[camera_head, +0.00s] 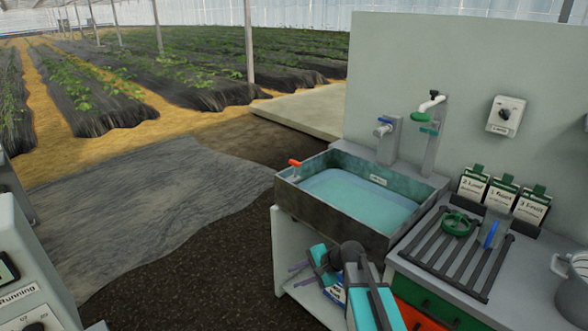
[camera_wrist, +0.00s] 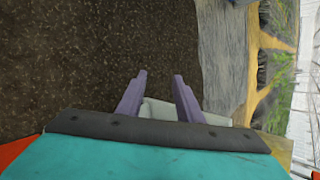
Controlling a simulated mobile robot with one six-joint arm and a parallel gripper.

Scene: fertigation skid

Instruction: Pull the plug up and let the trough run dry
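The trough (camera_head: 288,203) is a dark grey rectangular basin in the head view, holding teal water (camera_head: 362,198). A small orange-red handle (camera_head: 294,163) stands at its left back rim; I cannot tell whether it belongs to the plug. No plug is clearly seen in the water. My gripper (camera_head: 296,274) is low in front of the trough, below its rim and apart from the handle. In the wrist view my gripper (camera_wrist: 160,74) has its two purple fingers apart with nothing between them, facing dark ground.
A tap (camera_head: 432,103) and a blue-handled valve (camera_head: 384,127) stand behind the trough. To the right are a slatted rack (camera_head: 455,262) with a green ring (camera_head: 456,224), labelled packets (camera_head: 502,193) and a metal pot (camera_head: 573,290). Open ground lies left of the trough.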

